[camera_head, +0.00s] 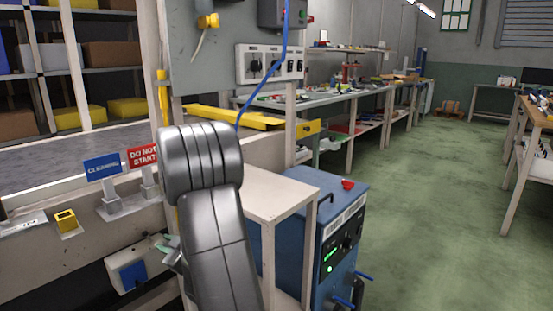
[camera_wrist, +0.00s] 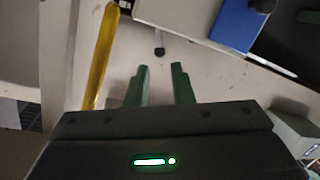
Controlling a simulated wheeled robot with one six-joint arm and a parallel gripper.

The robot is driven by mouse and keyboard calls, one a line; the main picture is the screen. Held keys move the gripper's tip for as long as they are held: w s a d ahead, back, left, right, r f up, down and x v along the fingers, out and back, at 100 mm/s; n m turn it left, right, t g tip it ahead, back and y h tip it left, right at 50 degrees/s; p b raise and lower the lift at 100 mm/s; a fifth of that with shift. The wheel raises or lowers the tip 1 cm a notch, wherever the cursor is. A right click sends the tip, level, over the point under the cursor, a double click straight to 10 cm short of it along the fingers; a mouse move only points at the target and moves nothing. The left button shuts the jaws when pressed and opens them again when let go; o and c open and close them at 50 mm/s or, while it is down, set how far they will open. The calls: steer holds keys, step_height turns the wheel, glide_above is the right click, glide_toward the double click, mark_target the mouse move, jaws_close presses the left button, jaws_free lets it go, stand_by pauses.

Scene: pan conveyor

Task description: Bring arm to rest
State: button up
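My gripper (camera_wrist: 161,67) shows its two green fingers in the wrist view, apart with nothing between them, so it is open and empty. In the head view my arm rises in the middle and folds over at a grey padded joint. The green fingers of my gripper (camera_head: 165,250) show just left of the arm, close to a white box with a blue face (camera_head: 131,273) on the conveyor's side. The rest of my gripper is hidden behind the arm.
A blue CLEANING sign (camera_head: 102,166) and a red DO NOT START sign (camera_head: 143,156) stand on the conveyor edge. A small white table (camera_head: 285,197) and a blue machine (camera_head: 340,225) stand right of my arm. Green floor (camera_head: 430,200) is clear farther right.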

mark_target(153, 244)
steer(key=x, duration=0.3)
steer(key=b+x, duration=0.1)
steer(key=x, duration=0.1)
steer(key=b+x, duration=0.1)
steer(key=x, duration=0.2)
steer(key=shift+w+a+f, duration=0.2)
steer(key=shift+a+f, duration=0.05)
steer(key=shift+f, duration=0.1)
steer(key=shift+w+a+r+p, duration=0.1)
steer(key=shift+w+r+p, duration=0.15)
steer(key=shift+p, duration=0.25)
steer(key=shift+w+m+p, duration=0.1)
steer(key=shift+m+p, duration=0.45)
steer(key=shift+m, duration=0.35)
steer(key=shift+f, duration=0.1)
